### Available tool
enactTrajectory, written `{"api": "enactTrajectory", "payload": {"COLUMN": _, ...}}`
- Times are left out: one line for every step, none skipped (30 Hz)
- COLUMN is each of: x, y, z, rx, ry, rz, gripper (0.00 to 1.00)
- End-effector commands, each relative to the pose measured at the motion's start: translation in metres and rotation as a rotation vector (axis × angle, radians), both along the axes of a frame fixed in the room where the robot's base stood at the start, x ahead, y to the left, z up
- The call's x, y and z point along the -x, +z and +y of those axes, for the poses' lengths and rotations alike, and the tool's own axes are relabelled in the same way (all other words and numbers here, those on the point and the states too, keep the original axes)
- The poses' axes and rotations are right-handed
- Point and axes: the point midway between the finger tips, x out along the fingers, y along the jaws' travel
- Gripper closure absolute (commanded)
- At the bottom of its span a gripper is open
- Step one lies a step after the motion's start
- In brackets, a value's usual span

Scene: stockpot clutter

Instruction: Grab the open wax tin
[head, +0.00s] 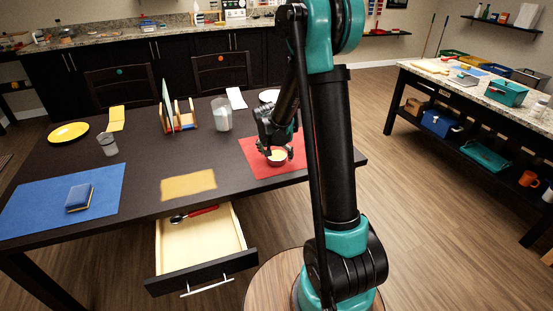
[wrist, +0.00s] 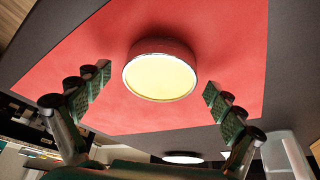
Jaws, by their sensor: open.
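The open wax tin (wrist: 160,76) is a short round tin with a dark reddish side, a metal rim and pale yellow wax inside. It sits on a red mat (wrist: 105,105) in the wrist view. In the head view the tin (head: 277,158) stands on the same mat, near the table's right end. My gripper (head: 272,146) is just above the tin there. In the wrist view my gripper (wrist: 158,90) is open, one finger to each side of the tin, with gaps between pads and tin. Nothing is held.
The dark table (head: 140,175) carries a blue mat (head: 50,205) with a blue sponge-like block (head: 79,198), a yellow plate (head: 68,132), a rack (head: 181,120) and a jar (head: 222,114). An open drawer (head: 230,265) juts out in front.

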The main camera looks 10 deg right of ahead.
Motion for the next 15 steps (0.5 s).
{"api": "enactTrajectory", "payload": {"x": 0.0000, "y": 0.0001, "z": 0.0000, "rx": 0.000, "ry": 0.000, "rz": 0.000, "gripper": 0.06}}
{"api": "enactTrajectory", "payload": {"x": 0.0001, "y": 0.0002, "z": 0.0000, "rx": 0.000, "ry": 0.000, "rz": 0.000, "gripper": 0.06}}
{"api": "enactTrajectory", "payload": {"x": 0.0001, "y": 0.0002, "z": 0.0000, "rx": 0.000, "ry": 0.000, "rz": 0.000, "gripper": 0.06}}
{"api": "enactTrajectory", "payload": {"x": 0.0001, "y": 0.0002, "z": 0.0000, "rx": 0.000, "ry": 0.000, "rz": 0.000, "gripper": 0.08}}
{"api": "enactTrajectory", "payload": {"x": 0.0001, "y": 0.0002, "z": 0.0000, "rx": 0.000, "ry": 0.000, "rz": 0.000, "gripper": 0.12}}
{"api": "enactTrajectory", "payload": {"x": 0.0001, "y": 0.0003, "z": 0.0001, "rx": 0.000, "ry": 0.000, "rz": 0.000, "gripper": 0.17}}
{"api": "enactTrajectory", "payload": {"x": 0.0001, "y": 0.0003, "z": 0.0001, "rx": 0.000, "ry": 0.000, "rz": 0.000, "gripper": 0.21}}
{"api": "enactTrajectory", "payload": {"x": 0.0001, "y": 0.0003, "z": 0.0001, "rx": 0.000, "ry": 0.000, "rz": 0.000, "gripper": 0.24}}
{"api": "enactTrajectory", "payload": {"x": 0.0001, "y": 0.0003, "z": 0.0001, "rx": 0.000, "ry": 0.000, "rz": 0.000, "gripper": 0.29}}
{"api": "enactTrajectory", "payload": {"x": 0.0001, "y": 0.0004, "z": 0.0001, "rx": 0.000, "ry": 0.000, "rz": 0.000, "gripper": 0.33}}
{"api": "enactTrajectory", "payload": {"x": 0.0001, "y": 0.0004, "z": 0.0001, "rx": 0.000, "ry": 0.000, "rz": 0.000, "gripper": 0.37}}
{"api": "enactTrajectory", "payload": {"x": 0.0002, "y": 0.0003, "z": 0.0001, "rx": 0.000, "ry": 0.000, "rz": 0.000, "gripper": 0.42}}
{"api": "enactTrajectory", "payload": {"x": 0.0001, "y": 0.0004, "z": 0.0001, "rx": 0.000, "ry": 0.000, "rz": 0.000, "gripper": 0.46}}
{"api": "enactTrajectory", "payload": {"x": 0.0001, "y": 0.0004, "z": 0.0001, "rx": 0.000, "ry": 0.000, "rz": 0.000, "gripper": 0.49}}
{"api": "enactTrajectory", "payload": {"x": 0.0001, "y": 0.0004, "z": 0.0001, "rx": 0.000, "ry": 0.000, "rz": 0.000, "gripper": 0.54}}
